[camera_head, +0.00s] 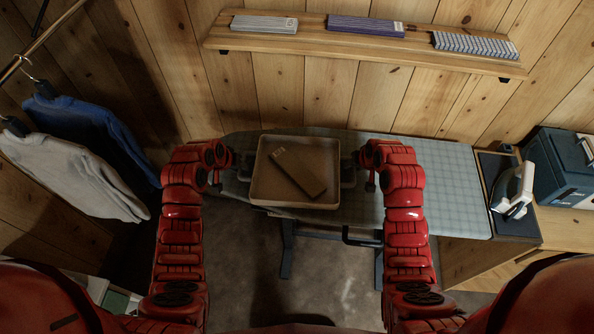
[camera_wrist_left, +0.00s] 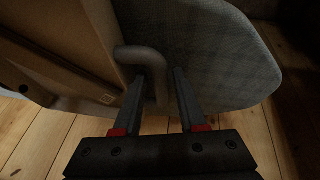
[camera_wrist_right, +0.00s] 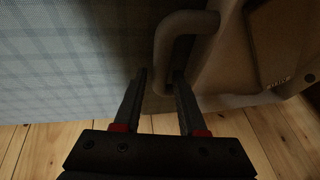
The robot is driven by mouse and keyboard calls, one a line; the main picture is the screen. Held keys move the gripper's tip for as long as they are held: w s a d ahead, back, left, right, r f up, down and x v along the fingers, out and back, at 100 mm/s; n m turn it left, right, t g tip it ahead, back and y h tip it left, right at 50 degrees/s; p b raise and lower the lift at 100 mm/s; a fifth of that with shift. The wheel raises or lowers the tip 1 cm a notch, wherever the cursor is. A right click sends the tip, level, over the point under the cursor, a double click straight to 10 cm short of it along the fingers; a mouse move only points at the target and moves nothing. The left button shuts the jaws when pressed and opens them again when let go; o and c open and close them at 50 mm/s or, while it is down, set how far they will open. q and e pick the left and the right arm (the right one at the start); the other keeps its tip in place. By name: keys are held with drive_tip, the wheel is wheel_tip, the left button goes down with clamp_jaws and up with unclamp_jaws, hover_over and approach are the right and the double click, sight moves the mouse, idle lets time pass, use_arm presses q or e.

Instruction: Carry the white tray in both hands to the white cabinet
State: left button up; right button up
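The tray (camera_head: 259,190) looks tan in this light, not clearly white. It rests on the ironing board with a brown flat box (camera_head: 299,172) lying slanted inside. My left gripper (camera_head: 243,166) is at the tray's left side. In the left wrist view its open fingers stand either side of the tray handle (camera_wrist_left: 154,62). My right gripper (camera_head: 352,168) is at the tray's right side. In the right wrist view its open fingers straddle the other handle (camera_wrist_right: 180,24), with a gap still showing. I cannot make out a white cabinet for certain.
The checked ironing board (camera_head: 445,180) extends right to a wooden unit with an iron (camera_head: 514,190) and a dark blue case (camera_head: 560,168). A wall shelf (camera_head: 370,50) holds folded cloths above. Clothes (camera_head: 75,165) hang at left. Floor shows in front.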

use_arm(q)
clamp_jaws()
use_arm(e)
clamp_jaws()
idle(0.9)
